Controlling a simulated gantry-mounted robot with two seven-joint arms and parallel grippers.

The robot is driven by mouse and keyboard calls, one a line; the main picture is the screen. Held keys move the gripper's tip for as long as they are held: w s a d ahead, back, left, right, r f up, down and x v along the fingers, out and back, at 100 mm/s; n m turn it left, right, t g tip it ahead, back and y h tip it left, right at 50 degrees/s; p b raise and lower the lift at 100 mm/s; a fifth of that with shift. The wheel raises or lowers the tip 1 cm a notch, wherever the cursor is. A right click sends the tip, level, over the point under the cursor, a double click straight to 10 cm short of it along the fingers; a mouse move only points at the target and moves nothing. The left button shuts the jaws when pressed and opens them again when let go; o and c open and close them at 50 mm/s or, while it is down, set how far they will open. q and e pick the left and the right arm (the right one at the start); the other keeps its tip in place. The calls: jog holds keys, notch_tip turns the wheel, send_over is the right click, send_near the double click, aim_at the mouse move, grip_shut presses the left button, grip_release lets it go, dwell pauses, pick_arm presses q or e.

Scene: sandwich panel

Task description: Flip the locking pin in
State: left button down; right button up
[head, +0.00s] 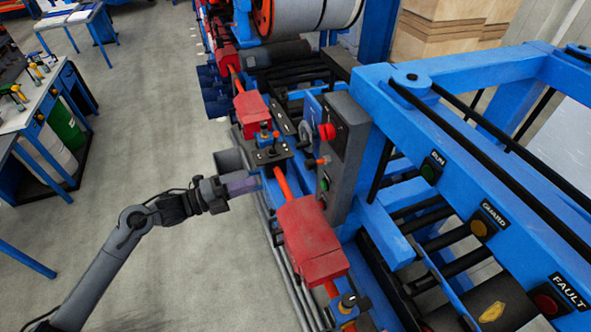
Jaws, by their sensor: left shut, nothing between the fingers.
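My left gripper (256,183) reaches in from the left, shut and empty. Its fingertips are at the near side of the machine, just below a black plate (259,158) on the red rail. A small upright fitting with a blue body and orange part (264,135) stands on that plate. It may be the locking pin, but it is too small to tell. A short rod with an orange-red end (312,162) sticks out beside the grey control box. I cannot tell whether the fingertips touch the machine. My right gripper is not in view.
The grey control box (343,150) has a red button (327,131). A red guard block (310,240) covers the rail below my gripper. A blue frame (470,150) with RUN, GUARD and FAULT lamps fills the right. Open floor (140,130) lies left, before a workbench (22,118).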

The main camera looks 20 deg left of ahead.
aim_at(306, 166)
pick_arm(q)
jog(key=shift+w, duration=0.1)
jog(key=p+x, duration=0.4)
jog(key=x, duration=0.9)
jog(key=shift+r+p, duration=0.15)
jog(key=shift+p, duration=0.15)
jog(key=shift+w+d, duration=0.25)
jog(key=shift+d, duration=0.15)
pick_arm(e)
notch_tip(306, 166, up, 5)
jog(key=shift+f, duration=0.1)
